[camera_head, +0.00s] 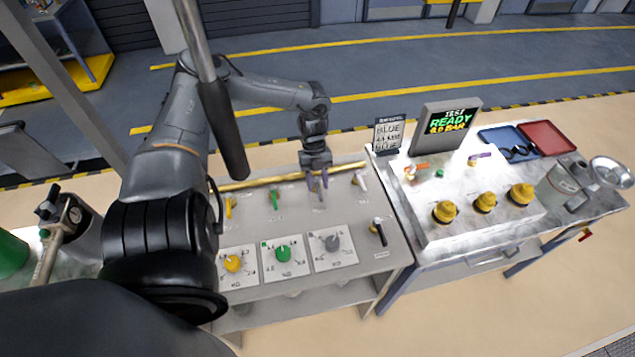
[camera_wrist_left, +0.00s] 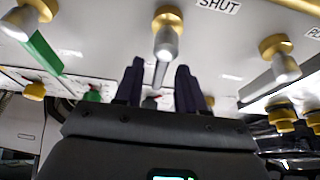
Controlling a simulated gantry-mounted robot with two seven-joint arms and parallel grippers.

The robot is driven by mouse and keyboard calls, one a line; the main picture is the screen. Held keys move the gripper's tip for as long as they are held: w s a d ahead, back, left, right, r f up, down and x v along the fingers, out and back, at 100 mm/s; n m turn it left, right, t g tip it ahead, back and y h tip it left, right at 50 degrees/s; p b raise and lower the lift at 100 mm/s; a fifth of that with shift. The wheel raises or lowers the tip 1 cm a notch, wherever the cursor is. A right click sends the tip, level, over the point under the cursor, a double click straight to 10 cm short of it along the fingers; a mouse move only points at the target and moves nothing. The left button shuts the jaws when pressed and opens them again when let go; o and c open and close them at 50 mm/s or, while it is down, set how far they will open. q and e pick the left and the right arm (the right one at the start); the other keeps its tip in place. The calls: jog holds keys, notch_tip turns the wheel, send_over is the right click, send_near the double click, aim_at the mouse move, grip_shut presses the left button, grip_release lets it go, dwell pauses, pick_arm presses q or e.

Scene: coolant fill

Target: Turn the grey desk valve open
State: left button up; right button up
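The grey desk valve (camera_head: 320,193) sits on the desk panel, to the right of the green-handled valve (camera_head: 274,200). My left gripper (camera_head: 317,182) is directly over it and partly hides it. In the left wrist view the grey valve (camera_wrist_left: 167,42) has a brass base and a grey lever that points toward the gap between my left gripper's dark fingers (camera_wrist_left: 158,88). The fingers are apart, one on each side of the lever's line. I cannot tell whether either finger touches it. My right gripper is not in view.
A yellow-handled valve (camera_head: 230,206) and a white-handled valve (camera_head: 360,181) stand in the same row. Yellow, green and grey dials (camera_head: 331,242) lie in front, with a black-handled lever (camera_head: 379,231) to their right. A screen reading READY (camera_head: 447,124) stands on the right bench.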

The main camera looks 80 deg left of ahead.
pick_arm(q)
jog(key=v, duration=1)
jog(key=shift+r, duration=0.2)
jog(key=shift+a, duration=0.1)
